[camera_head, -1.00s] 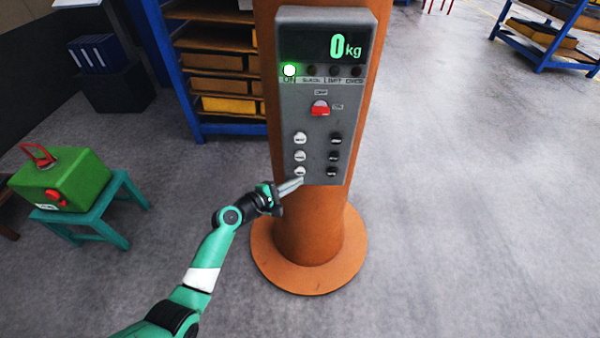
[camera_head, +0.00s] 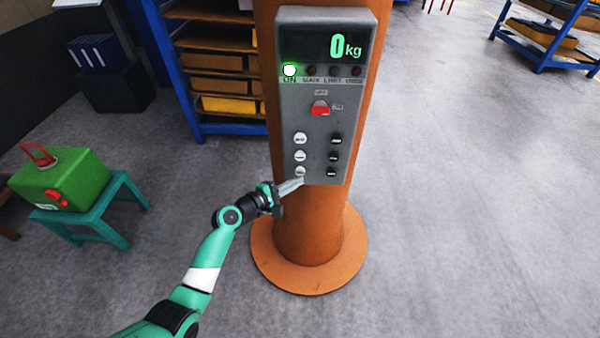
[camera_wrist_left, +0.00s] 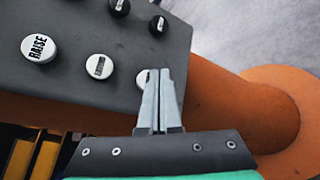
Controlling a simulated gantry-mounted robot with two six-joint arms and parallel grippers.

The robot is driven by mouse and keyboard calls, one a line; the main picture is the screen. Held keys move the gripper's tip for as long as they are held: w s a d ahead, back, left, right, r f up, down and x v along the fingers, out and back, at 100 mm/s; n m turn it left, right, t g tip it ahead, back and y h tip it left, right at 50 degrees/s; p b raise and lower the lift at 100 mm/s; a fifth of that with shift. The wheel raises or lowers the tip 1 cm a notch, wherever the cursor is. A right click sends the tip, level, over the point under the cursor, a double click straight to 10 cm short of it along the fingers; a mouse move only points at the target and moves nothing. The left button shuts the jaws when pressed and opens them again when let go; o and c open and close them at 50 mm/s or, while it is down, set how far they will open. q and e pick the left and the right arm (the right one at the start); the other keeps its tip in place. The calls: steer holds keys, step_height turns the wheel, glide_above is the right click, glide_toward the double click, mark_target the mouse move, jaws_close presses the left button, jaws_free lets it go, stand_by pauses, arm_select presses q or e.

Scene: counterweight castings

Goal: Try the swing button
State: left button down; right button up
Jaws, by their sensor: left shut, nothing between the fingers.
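The grey control box (camera_head: 318,120) is fixed to an orange column. It has a left column of white buttons and a right column of black ones. In the left wrist view the first white button (camera_wrist_left: 39,49) reads RAISE; the label of the middle white button (camera_wrist_left: 99,67) is too small to read. The lowest white button (camera_wrist_left: 142,77) is partly hidden by my fingers, so I cannot tell if it is the swing button. My left gripper (camera_head: 300,181) is shut and empty, its tips at the lower edge of that button; contact is unclear. My right gripper is out of view.
A red switch (camera_head: 320,108) sits above the buttons. A green box (camera_head: 75,180) stands on a teal stool (camera_head: 100,212) at left.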

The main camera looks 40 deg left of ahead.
arm_select(q)
steer(key=shift+w+a, duration=0.1)
steer(key=shift+w+a, duration=0.2)
steer(key=shift+w, duration=0.05)
steer(key=shift+w+a+b, duration=0.3)
steer(key=shift+b, duration=0.3)
stand_by(0.5)
stand_by(4.2)
steer(key=shift+s+d+p, duration=0.55)
steer(key=shift+s+p, duration=0.05)
steer(key=shift+p, duration=0.25)
